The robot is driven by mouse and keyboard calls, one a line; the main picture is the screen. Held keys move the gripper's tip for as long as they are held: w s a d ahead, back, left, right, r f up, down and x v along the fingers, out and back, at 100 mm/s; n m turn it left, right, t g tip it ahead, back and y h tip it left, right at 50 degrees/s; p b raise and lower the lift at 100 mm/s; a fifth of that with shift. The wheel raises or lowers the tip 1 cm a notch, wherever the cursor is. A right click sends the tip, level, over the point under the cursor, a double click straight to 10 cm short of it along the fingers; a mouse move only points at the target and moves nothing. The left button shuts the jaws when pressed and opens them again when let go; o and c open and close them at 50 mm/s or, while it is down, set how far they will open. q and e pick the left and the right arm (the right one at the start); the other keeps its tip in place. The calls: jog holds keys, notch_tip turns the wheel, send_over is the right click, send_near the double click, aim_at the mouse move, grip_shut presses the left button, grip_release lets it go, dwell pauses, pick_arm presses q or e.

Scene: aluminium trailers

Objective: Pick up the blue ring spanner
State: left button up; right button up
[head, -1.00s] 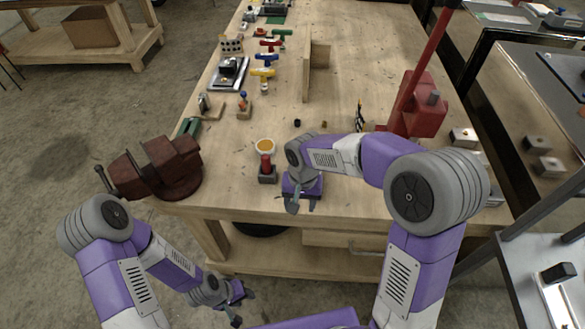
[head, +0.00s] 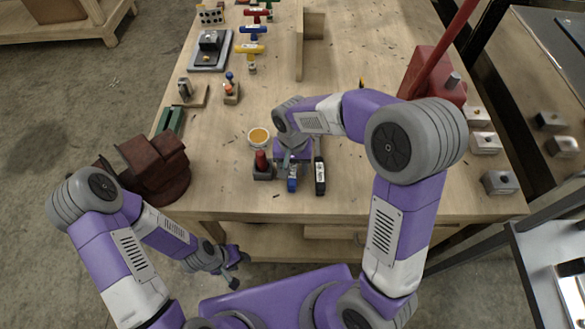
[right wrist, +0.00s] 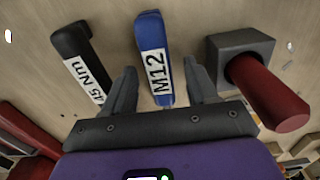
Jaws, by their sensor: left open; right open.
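The blue ring spanner (right wrist: 153,48), with a white M12 label, lies on the wooden bench. In the head view its blue handle end (head: 292,185) shows just below my right gripper; the rest is hidden. My right gripper (head: 291,166) is open above the bench. In the right wrist view its fingers (right wrist: 160,84) stand on either side of the blue handle, with gaps showing on both sides, so it is not held. My left gripper (head: 237,268) is open and empty, low in front of the bench edge.
A black tool (right wrist: 82,60) labelled 45 Nm lies close beside the blue one. On the other side stands a grey block with a red handle (right wrist: 265,92). A rusty vise (head: 150,168) is at the left; a red press (head: 432,75) is at the right.

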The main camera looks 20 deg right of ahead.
jog(key=shift+f, duration=0.5)
grip_shut()
jog(key=shift+r, duration=0.1)
